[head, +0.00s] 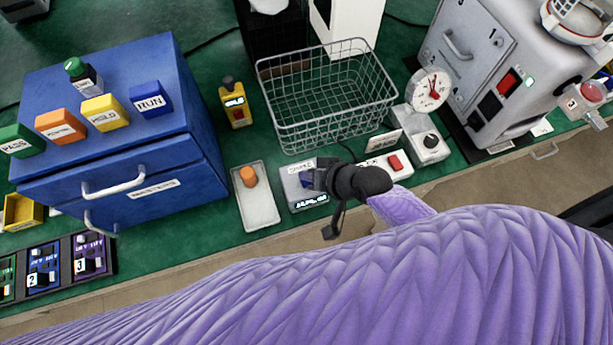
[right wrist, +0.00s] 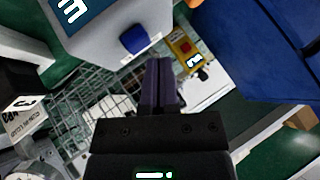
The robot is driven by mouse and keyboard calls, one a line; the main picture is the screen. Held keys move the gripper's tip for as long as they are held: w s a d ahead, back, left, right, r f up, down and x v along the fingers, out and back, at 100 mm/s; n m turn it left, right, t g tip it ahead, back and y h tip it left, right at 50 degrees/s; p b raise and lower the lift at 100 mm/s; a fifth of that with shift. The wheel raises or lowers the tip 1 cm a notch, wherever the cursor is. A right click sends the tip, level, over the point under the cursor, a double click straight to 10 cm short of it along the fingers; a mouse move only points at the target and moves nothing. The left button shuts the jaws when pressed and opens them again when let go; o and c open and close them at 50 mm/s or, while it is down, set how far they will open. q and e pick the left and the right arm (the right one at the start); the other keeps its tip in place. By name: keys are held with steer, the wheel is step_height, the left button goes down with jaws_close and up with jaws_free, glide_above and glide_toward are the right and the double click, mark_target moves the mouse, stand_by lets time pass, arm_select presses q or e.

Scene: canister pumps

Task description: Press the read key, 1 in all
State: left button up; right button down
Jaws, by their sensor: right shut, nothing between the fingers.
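A small grey meter box (head: 294,190) with a lit display along its front edge sits on the green bench. Its blue key (head: 307,181) is partly hidden by my right gripper; I cannot read any lettering on the key. In the right wrist view the meter box (right wrist: 100,42) fills the upper left, with the blue key (right wrist: 134,39) on it. My right gripper (head: 313,178) is over the right part of the box. Its fingers (right wrist: 158,63) are together and empty, with their tips a little beside the key in the picture. I cannot tell the height gap. My left gripper is not in view.
A white tray with an orange knob (head: 248,176) stands left of the meter, and a white box with a red switch (head: 395,162) right. A wire basket (head: 325,95) and yellow device (head: 235,105) are behind. A blue cabinet (head: 120,130) stands left, a grey machine (head: 500,70) right.

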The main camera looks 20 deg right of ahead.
steer(key=shift+f, duration=0.45)
steer(key=shift+f+b, duration=0.15)
steer(key=shift+b, duration=0.2)
steer(key=shift+f, duration=0.4)
steer(key=shift+r, duration=0.1)
stand_by(0.5)
steer(key=shift+r+p, duration=0.85)
steer(key=shift+r, duration=0.1)
